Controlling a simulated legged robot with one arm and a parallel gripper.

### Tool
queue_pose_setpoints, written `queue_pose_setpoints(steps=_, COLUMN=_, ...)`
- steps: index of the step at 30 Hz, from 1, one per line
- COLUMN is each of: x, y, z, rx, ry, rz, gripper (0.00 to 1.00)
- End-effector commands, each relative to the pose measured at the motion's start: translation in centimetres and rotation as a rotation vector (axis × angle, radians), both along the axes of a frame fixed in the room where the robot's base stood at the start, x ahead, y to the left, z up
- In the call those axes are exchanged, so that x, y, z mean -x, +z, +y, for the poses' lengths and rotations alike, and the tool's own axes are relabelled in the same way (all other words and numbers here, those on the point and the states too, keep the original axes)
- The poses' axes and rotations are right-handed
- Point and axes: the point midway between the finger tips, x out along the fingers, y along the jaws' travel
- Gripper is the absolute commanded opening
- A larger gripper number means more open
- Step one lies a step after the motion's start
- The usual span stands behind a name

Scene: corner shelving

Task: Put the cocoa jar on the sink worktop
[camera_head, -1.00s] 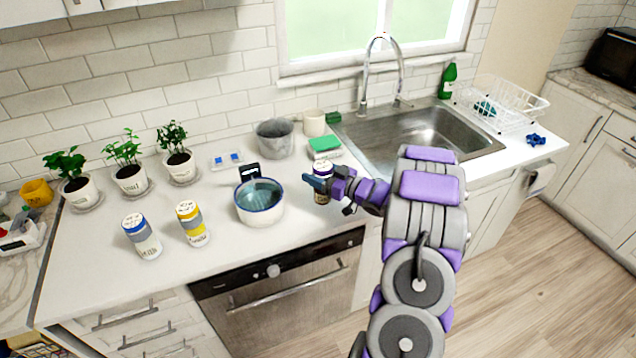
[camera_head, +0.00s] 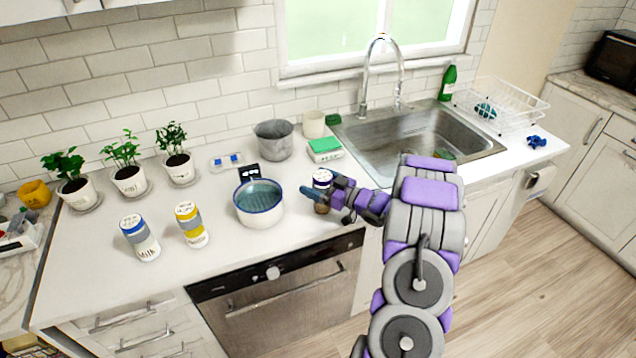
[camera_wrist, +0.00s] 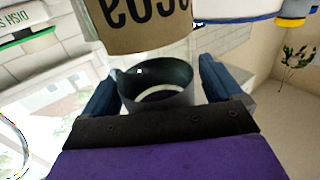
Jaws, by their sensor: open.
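The cocoa jar (camera_head: 321,209) stands upright on the white worktop near its front edge, right of the white pot and left of the sink. In the wrist view, the jar (camera_wrist: 140,35) shows large upside-down lettering at the top, beyond the open fingers (camera_wrist: 158,88). Contact with the fingers is unclear. The sink (camera_head: 420,135) is set into the worktop (camera_head: 225,275) at the right.
A white pot with blue rim (camera_head: 258,204) stands just left of the jar. A grey pot (camera_head: 273,140), a cup (camera_head: 313,124) and a green sponge (camera_head: 324,145) stand behind. Milk (camera_head: 140,238) and yellow (camera_head: 191,225) jars are farther left. A dish rack (camera_head: 502,103) is right of the sink.

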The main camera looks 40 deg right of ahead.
Motion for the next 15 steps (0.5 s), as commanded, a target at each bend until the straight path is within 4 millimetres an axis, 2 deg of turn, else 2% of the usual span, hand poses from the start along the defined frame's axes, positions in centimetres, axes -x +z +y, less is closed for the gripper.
queue_pose_setpoints(steps=5, x=0.0, y=0.1, z=0.0, rx=0.0, ry=0.0, rz=0.0, gripper=0.93)
queue_pose_setpoints(steps=8, x=0.7, y=0.1, z=-0.3, rx=-0.001, ry=-0.002, rz=0.0, gripper=0.93)
queue_pose_setpoints(steps=15, x=4.6, y=0.2, z=-1.6, rx=-0.002, ry=-0.006, rz=0.004, gripper=0.93)
